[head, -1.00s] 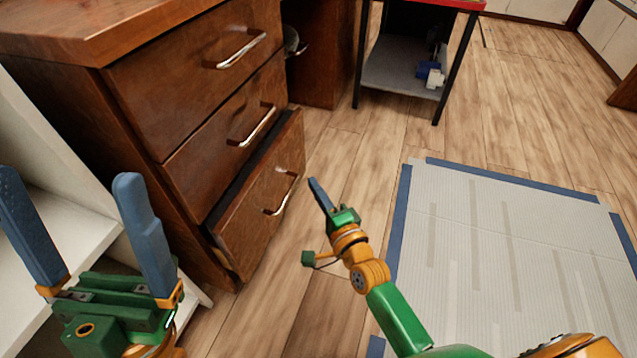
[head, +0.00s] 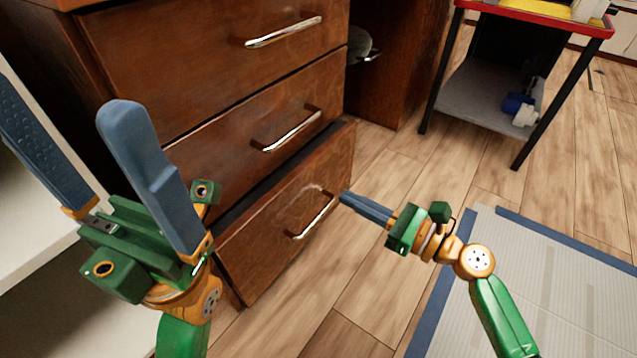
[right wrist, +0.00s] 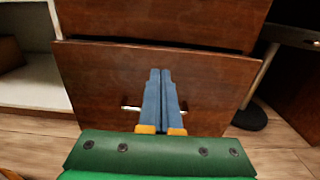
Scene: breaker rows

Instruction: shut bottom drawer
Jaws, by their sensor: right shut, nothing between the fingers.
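The bottom drawer (head: 265,250) of the brown wooden cabinet stands partly open, its front out past the drawers above. It has a silver bar handle (head: 314,216). In the right wrist view the drawer front (right wrist: 90,85) fills the middle, with its handle partly hidden behind my fingers. My right gripper (head: 345,197) is shut and empty, its blue fingers pointing at the drawer front close to the handle. Whether they touch it I cannot tell. My left gripper (head: 75,125) is open and empty at the left, its fingers wide apart, in front of the cabinet.
The middle drawer (head: 250,130) and top drawer (head: 220,55) are shut. A white shelf (head: 30,240) stands at the left. A red-edged table with black legs (head: 540,18) stands at the back right. A taped grey mat (head: 540,295) lies right; wooden floor is clear between.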

